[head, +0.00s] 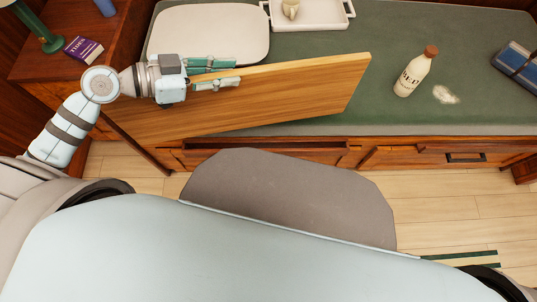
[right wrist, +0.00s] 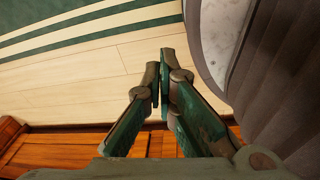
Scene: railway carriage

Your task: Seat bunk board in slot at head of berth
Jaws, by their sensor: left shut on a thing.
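The bunk board (head: 290,92), a flat light-brown wooden panel, is tilted over the front edge of the berth (head: 330,45). Its right end reaches over the green mattress. My left gripper (head: 222,76) is shut on the board's upper edge near its left part. A long dark recess (head: 265,148) shows in the berth's wooden front below the board; I cannot tell whether it is the slot. The board hides part of the berth's front and left end. My right gripper (right wrist: 160,70) appears only in the right wrist view, shut and empty above the floor.
A white pillow (head: 210,32) and a white tray (head: 310,14) with a cup lie behind the board. A bottle (head: 410,75) and a blue bundle (head: 518,62) are on the mattress to the right. A purple book (head: 83,48) and green lamp (head: 40,35) stand left.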

